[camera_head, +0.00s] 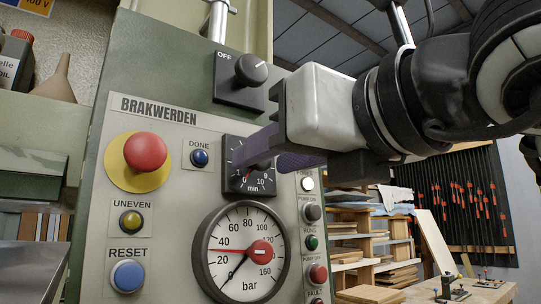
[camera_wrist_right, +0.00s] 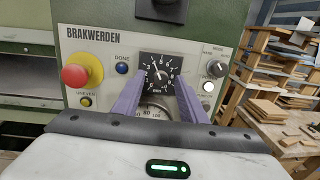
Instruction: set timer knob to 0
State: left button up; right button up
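The timer (camera_head: 235,185) is a black square dial marked "min" on the press's control panel. In the head view its centre is mostly hidden behind a purple finger of my right gripper (camera_head: 262,158). In the right wrist view the timer dial (camera_wrist_right: 160,62) shows white numbers around a dark knob. The two purple fingers of my right gripper (camera_wrist_right: 160,82) are spread apart, one at each side of the dial, with a gap between them. Whether they touch the knob, and where the knob points, I cannot tell. My left gripper is not in view.
The OFF switch (camera_head: 250,72) sits just above the timer, and the bar gauge (camera_head: 235,277) just below. The red mushroom button (camera_head: 145,152) and blue DONE light (camera_head: 200,157) are to the left. Several small buttons line the right, including a green one (camera_head: 312,242). Shelves stand behind.

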jog(key=shift+w+a, duration=0.2)
jog(key=shift+w, duration=0.15)
grip_shut()
jog(key=shift+f, duration=0.1)
